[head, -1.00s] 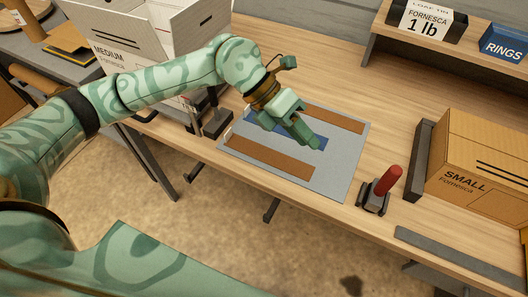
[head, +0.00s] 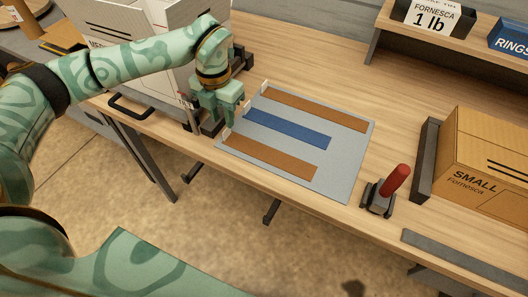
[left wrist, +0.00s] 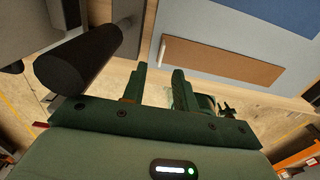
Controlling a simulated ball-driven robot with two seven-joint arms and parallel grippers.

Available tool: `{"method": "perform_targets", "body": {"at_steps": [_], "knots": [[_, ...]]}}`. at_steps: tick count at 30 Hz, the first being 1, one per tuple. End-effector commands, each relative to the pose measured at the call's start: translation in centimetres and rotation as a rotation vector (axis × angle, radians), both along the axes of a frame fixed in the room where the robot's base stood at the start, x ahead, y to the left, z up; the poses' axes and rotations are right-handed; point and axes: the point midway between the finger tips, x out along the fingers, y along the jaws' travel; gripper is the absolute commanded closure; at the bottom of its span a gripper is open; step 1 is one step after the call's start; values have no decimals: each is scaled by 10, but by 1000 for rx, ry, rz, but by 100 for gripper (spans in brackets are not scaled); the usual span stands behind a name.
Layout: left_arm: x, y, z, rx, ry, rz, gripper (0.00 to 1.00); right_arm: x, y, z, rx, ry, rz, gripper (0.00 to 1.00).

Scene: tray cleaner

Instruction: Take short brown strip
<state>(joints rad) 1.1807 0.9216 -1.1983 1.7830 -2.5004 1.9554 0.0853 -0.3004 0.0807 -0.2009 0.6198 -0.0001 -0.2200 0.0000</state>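The short brown strip (head: 272,158) lies flat on the grey mat (head: 345,170), along its near side, with a small white tab at its left end. In the left wrist view the brown strip (left wrist: 225,62) lies ahead and to the right of the fingers, its white-tabbed end nearest them. My left gripper (head: 212,122) points down by the mat's left corner, close to the tabbed end but apart from it. In the left wrist view its two fingers (left wrist: 160,85) stand apart with nothing between them. My right gripper is not in view.
A blue strip (head: 290,130) and a longer brown strip (head: 318,110) lie on the same mat. A dark clamp-like fixture (head: 240,60) and cardboard boxes crowd the left. A red-handled tool (head: 395,180) stands to the right. The table's front edge is close to the mat.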

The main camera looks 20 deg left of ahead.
Motion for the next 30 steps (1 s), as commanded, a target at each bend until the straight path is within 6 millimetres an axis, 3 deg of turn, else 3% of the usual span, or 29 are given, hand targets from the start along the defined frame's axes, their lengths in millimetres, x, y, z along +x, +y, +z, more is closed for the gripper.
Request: {"method": "perform_targets", "body": {"at_steps": [11, 18, 21, 22, 30], "knots": [[0, -1, -52, -1, 3, 0, 71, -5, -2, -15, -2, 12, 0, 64], [0, 0, -54, -1, -2, 0, 71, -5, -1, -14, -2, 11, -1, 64], [0, 0, -54, -1, -1, 0, 96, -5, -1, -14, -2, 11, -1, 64], [0, 0, -54, -1, -1, 0, 100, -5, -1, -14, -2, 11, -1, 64], [0, 0, -54, -1, -1, 0, 100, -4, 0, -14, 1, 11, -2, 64]]}}
